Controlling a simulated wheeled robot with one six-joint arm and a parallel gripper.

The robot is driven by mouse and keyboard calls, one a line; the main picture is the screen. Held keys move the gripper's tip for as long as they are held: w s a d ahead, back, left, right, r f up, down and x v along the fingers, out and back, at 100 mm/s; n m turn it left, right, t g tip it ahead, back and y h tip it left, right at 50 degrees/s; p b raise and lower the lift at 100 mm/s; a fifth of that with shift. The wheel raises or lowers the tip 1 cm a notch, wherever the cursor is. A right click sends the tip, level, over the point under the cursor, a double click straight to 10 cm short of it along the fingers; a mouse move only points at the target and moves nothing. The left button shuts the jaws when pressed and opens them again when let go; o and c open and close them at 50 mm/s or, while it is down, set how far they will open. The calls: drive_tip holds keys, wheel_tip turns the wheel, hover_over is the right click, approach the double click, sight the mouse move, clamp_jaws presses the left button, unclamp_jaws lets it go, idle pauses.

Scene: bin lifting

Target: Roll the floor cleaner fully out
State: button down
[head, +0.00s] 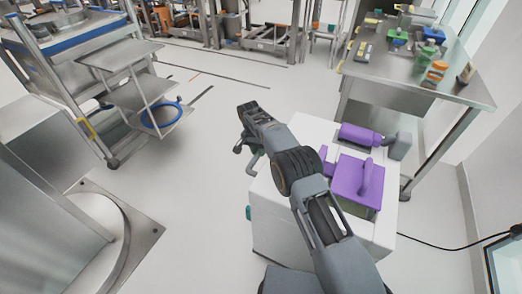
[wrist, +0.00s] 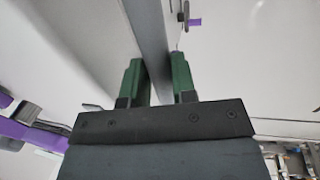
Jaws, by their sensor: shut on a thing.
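The floor cleaner seems to be the white boxy body (head: 270,205) with purple parts on top (head: 357,177), at the lower right of the head view, partly behind my arm. Its front edge reaches past the metal table beside it. In the wrist view my gripper (wrist: 158,78) has its two green fingers closed on a flat grey bar (wrist: 150,30), one finger on each side. The bar looks like a handle, but its join to the cleaner is hidden. In the head view the fingers are not clearly seen, as my arm covers that area.
A metal table (head: 450,88) with coloured containers stands at the right. A steel cart (head: 120,60) with a blue ring (head: 160,116) is at the left. A black cable (head: 440,247) lies on the floor at the right. Clear pale floor (head: 200,190) lies left of the cleaner.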

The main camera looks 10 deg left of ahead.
drive_tip(key=c, duration=1.2)
unclamp_jaws()
drive_tip(key=shift+a, duration=0.35)
drive_tip(key=shift+o, duration=1.4)
drive_tip(key=shift+d, duration=0.1)
drive_tip(key=shift+r, duration=0.1)
wheel_tip(320, 180, up, 14)
drive_tip(key=a+p, duration=0.2)
drive_tip(key=p, duration=1)
drive_tip(key=shift+w+a+f, duration=0.25)
drive_tip(key=shift+w, duration=0.1)
drive_tip(key=shift+p, duration=0.55)
drive_tip(key=shift+f, duration=0.1)
